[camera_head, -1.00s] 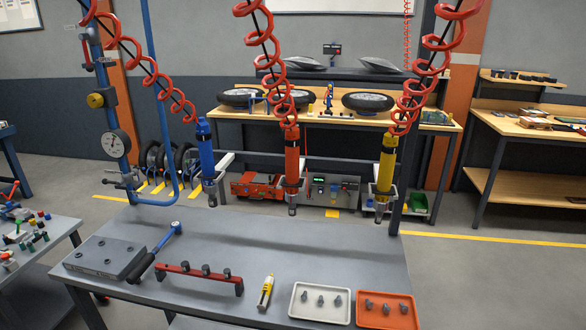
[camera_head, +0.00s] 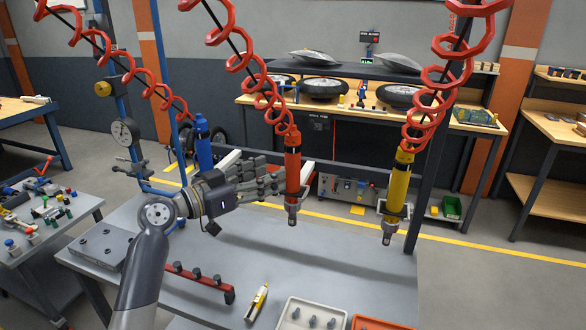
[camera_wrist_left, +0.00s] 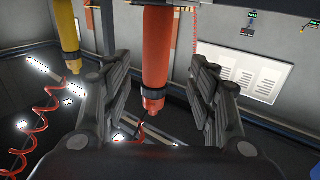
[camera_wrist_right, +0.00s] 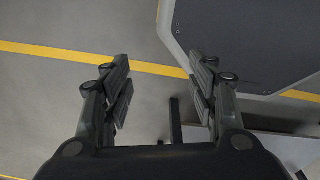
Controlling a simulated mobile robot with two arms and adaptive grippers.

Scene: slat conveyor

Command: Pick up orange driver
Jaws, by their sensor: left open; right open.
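The orange driver (camera_head: 293,172) hangs upright in the middle of the head view, below a red coiled hose. My left gripper (camera_head: 275,184) is just left of it at the height of its body, fingers pointing at it. In the left wrist view the orange driver (camera_wrist_left: 156,55) stands between the two spread fingers of my left gripper (camera_wrist_left: 156,92), with gaps on both sides; I cannot tell how deep it is. My right gripper (camera_wrist_right: 160,80) is open and empty in its wrist view, above the floor and a grey edge; it is not in the head view.
A blue driver (camera_head: 203,143) hangs behind my left forearm, and a yellow driver (camera_head: 396,190) hangs at the right in its holder. The grey table below holds a red rack (camera_head: 200,280), a yellow tool (camera_head: 257,302) and a white tray (camera_head: 310,312). Red coiled hoses hang from above.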

